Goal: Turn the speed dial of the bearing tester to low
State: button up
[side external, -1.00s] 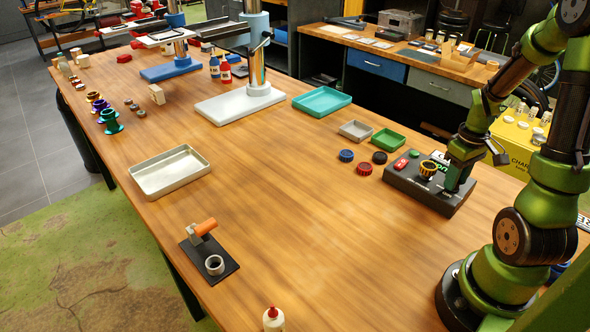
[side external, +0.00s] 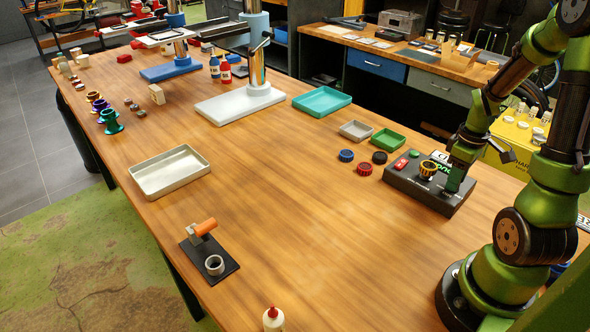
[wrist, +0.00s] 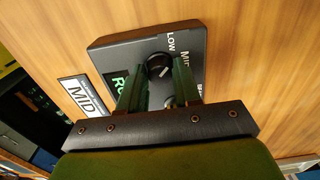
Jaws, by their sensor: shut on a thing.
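The bearing tester (side external: 418,199) is a black box at the right of the table, with a red button and a green button. A yellow-and-black ringed part (side external: 428,169) sits on its top. My gripper (side external: 452,186) reaches down onto the tester's right part. In the wrist view, the black speed dial (wrist: 158,66) has a white pointer mark and lies between my two green fingertips, which are shut on it. The LOW and MID labels show beside the dial. The pointer's exact setting is hard to read. In the side view the dial is hidden by my fingers.
Blue (side external: 346,156), red (side external: 364,169) and black (side external: 379,158) ringed parts lie left of the tester. A green tray (side external: 388,139) and a grey tray (side external: 355,130) stand behind them. The table's middle is clear.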

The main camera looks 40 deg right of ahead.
jog(key=o, duration=1.1)
jog(key=shift+c, duration=0.2)
notch_tip(320, 180, up, 17)
jog(key=w+a+m+t, duration=0.4)
jog(key=w+a+m, duration=0.2)
jog(key=a, duration=0.6)
jog(key=a+r+n+t+y, duration=0.1)
jog(key=a+r+t+y, duration=0.1)
jog(key=a, duration=1.2)
jog(key=shift+s+a+n+t, duration=0.15)
jog(key=shift+s+n+t, duration=0.25)
jog(key=shift+t, duration=0.2)
